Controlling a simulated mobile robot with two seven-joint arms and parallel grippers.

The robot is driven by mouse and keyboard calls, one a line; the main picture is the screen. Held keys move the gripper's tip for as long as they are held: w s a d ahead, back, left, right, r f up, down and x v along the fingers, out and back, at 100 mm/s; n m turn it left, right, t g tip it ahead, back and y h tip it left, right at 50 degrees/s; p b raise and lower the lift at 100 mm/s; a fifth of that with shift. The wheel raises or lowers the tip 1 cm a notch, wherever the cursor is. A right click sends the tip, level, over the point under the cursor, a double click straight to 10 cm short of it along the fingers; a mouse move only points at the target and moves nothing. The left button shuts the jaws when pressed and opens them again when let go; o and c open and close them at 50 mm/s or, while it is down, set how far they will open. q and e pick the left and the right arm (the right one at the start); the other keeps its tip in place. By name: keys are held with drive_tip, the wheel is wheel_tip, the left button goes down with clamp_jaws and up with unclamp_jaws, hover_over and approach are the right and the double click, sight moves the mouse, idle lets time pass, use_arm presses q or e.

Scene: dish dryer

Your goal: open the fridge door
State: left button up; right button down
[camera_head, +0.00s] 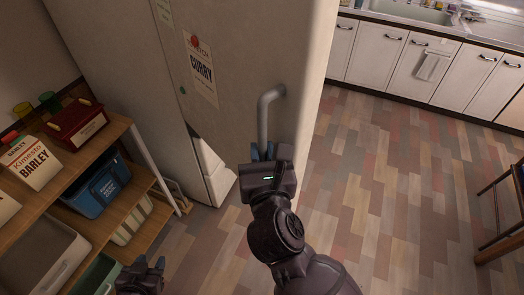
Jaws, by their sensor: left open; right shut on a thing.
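The fridge (240,40) is a tall, pale cabinet in the upper middle of the head view. Its door stands shut or nearly so; I cannot tell if there is a gap. A grey vertical bar handle (264,112) is fixed near the door's right edge. My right gripper (262,152) is shut on the lower part of this handle, and its fingers hide the handle's lower end. My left gripper (154,266) is at the bottom left, low in front of the shelf, open and empty, apart from the fridge.
A wooden shelf (118,124) with boxes and bins stands to the left. A poster (201,70) hangs on the fridge. White cabinets (377,52) and a sink (410,12) are at the back right. A dark-framed piece of furniture (497,205) is at the right edge. The floor between is clear.

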drive_tip(key=shift+d+f, duration=0.1)
idle(0.3)
drive_tip(key=c, duration=1.4)
unclamp_jaws()
drive_tip(key=o, duration=0.3)
drive_tip(key=shift+s, duration=0.15)
